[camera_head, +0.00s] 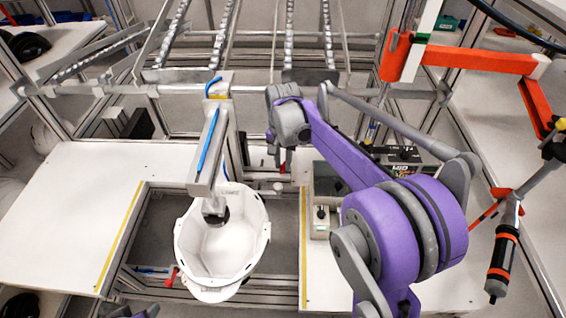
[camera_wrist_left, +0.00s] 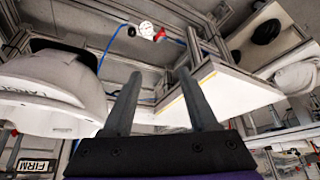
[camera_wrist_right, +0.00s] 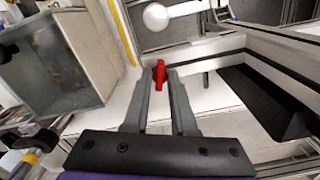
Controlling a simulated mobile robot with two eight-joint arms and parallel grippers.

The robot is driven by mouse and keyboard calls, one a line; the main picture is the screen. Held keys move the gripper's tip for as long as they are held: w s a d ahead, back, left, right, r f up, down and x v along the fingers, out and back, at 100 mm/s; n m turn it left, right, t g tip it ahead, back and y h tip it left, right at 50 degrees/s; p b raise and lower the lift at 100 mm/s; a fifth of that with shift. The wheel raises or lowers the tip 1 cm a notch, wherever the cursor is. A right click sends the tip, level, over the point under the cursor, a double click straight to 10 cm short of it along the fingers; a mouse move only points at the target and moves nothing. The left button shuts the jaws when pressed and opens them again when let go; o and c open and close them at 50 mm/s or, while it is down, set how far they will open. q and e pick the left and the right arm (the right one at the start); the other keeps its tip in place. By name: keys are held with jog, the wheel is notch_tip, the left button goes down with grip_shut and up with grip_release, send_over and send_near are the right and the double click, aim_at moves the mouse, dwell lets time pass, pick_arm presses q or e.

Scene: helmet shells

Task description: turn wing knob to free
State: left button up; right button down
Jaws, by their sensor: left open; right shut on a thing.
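A small red wing knob (camera_wrist_right: 160,73) sits between the fingertips of my right gripper (camera_wrist_right: 161,80) in the right wrist view. The fingers are shut on it. The shell hangs upside down, open side up, under a metal arm. My left gripper (camera_wrist_left: 158,105) is open and empty in the left wrist view, beside the shell (camera_wrist_left: 50,92). Another red knob (camera_head: 171,277) shows left of the shell in the head view.
White table panels (camera_head: 70,215) with yellow edge strips flank the opening under the shell. A small grey box (camera_head: 327,180) stands right of it. An orange arm (camera_head: 470,60) with a hanging screwdriver (camera_head: 502,262) is at the right. Metal rails cross the back.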

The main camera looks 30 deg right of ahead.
aim_at(283, 166)
jog(key=n, duration=0.5)
jog(key=shift+n, duration=0.3)
jog(key=n+b, duration=0.1)
jog(key=n, duration=1.5)
dwell(0.4)
jog(key=c, duration=0.7)
grip_release()
notch_tip(283, 166, up, 11)
jog(key=shift+f, duration=0.1)
